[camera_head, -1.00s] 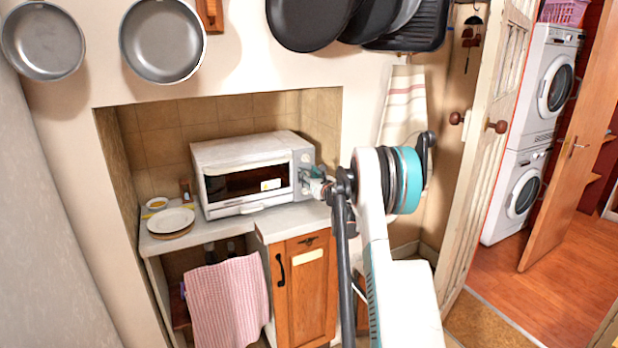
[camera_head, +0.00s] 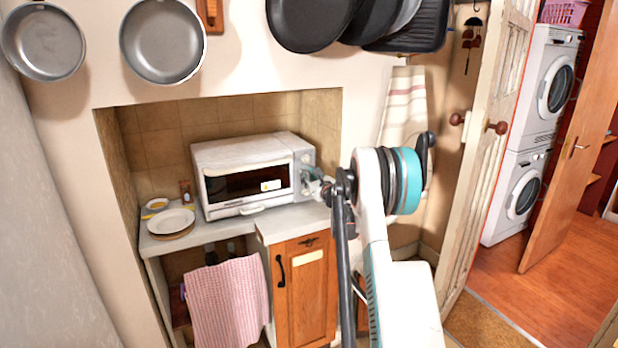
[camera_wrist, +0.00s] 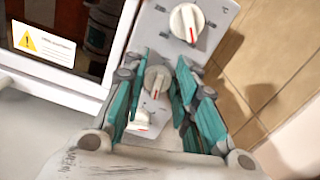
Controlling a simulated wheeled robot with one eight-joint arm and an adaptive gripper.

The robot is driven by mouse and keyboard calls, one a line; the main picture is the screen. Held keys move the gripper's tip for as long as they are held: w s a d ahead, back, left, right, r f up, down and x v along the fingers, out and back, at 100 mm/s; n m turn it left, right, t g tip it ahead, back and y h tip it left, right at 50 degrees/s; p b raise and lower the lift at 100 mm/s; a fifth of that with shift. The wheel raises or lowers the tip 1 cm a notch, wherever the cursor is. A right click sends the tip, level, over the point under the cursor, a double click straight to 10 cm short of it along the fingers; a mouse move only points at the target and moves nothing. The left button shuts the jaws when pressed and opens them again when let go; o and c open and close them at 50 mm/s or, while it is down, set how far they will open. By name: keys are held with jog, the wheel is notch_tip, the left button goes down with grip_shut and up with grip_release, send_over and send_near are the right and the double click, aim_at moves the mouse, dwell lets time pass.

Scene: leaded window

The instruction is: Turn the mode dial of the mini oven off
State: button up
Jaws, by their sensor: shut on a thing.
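The mini oven (camera_head: 240,155) is white with a dark glass door and stands on the counter in the alcove. Its grey control panel (camera_wrist: 150,20) has three white dials in the wrist view: an upper dial (camera_wrist: 187,21) with a red mark, a middle dial (camera_wrist: 157,80) and a lower dial (camera_wrist: 140,119). My gripper (camera_wrist: 163,68) has its teal fingers closed on the middle dial, one on each side. In the head view, my gripper (camera_head: 313,185) is at the oven's right front, small and partly hidden by my arm. I cannot read which dial is the mode dial.
A plate (camera_head: 172,221) and a small bowl (camera_head: 156,203) are left of the oven. A pink checked towel (camera_head: 227,298) hangs below, beside a wooden cabinet door (camera_head: 304,288). Pans hang above. A tiled alcove wall is close right of the panel.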

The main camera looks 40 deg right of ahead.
jog(key=shift+d+f+n+b, duration=0.15)
jog(key=shift+f+n, duration=0.3)
jog(key=shift+n, duration=5.2)
jog(key=shift+a+f+n+b, duration=0.1)
jog(key=shift+f+n+b, duration=0.25)
jog(key=shift+n, duration=5.25)
jog(key=shift+d+f+n+b, duration=0.15)
jog(key=shift+f+n, duration=0.35)
jog(key=shift+n, duration=5.15)
jog(key=shift+a, duration=0.1)
jog(key=o, duration=1)
jog(key=shift+c, duration=0.2)
